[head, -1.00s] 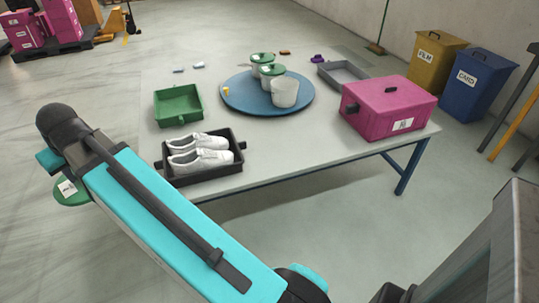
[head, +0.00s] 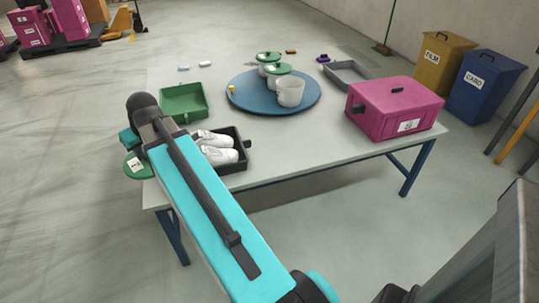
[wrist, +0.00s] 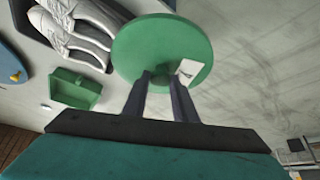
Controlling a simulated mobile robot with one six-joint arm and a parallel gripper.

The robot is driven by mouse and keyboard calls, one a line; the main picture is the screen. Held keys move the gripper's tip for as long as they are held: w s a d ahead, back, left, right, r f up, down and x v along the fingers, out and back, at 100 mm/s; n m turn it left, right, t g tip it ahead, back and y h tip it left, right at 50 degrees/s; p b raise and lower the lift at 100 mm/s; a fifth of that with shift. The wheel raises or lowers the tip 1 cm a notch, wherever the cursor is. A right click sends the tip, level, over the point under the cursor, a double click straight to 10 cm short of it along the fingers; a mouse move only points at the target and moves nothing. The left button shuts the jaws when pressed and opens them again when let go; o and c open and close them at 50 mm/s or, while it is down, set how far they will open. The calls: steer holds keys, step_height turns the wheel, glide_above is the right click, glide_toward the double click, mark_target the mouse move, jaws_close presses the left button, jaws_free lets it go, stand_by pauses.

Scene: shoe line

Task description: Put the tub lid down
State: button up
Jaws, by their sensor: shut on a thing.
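The tub lid (head: 136,164) is a round green disc with a white label. An open white tub (head: 291,93) stands on a blue round tray (head: 250,104). Two more tubs with green lids (head: 278,70) stand behind it on the tray.
A black tray (head: 241,160) with white shoes (head: 219,156) lies right of the lid. A green tray (head: 184,101) is behind it. A pink box (head: 396,106) and a grey tray (head: 347,72) are at the right. Bare table lies between the shoe tray and the pink box.

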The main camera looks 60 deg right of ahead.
steer(key=s+d+f+m+h, duration=0.1)
steer(key=s+d+f, duration=0.45)
steer(key=d, duration=0.55)
steer(key=s+d+f+m, duration=0.1)
steer(key=s+d+f, duration=0.3)
steer(key=s+d, duration=0.45)
steer(key=s+d+f+m+h, duration=0.1)
steer(key=s+d+f, duration=0.4)
steer(key=d, duration=0.8)
steer(key=s+d+f, duration=0.2)
steer(key=s+d, duration=0.2)
steer(key=s, duration=0.2)
steer(key=s+d+f+m+b, duration=0.1)
steer(key=s+d+f, duration=0.2)
steer(key=s, duration=0.3)
steer(key=shift+s+d+m+g, duration=0.15)
steer(key=shift+d+m+g, duration=0.15)
steer(key=shift+d, duration=0.05)
steer(key=shift+d, duration=0.1)
steer(key=w+d+p, duration=0.1)
steer(key=w+d, duration=0.2)
steer(key=w+d+f, duration=0.1)
steer(key=w+d, duration=0.3)
steer(key=w+d+p, duration=0.1)
steer(key=w+d, duration=0.3)
steer(key=shift+w+d+f+p, duration=0.1)
steer(key=shift+d+f+p, duration=0.1)
steer(key=shift+p, duration=0.1)
steer(key=shift+f+p, duration=0.45)
steer(key=shift+f, duration=1.35)
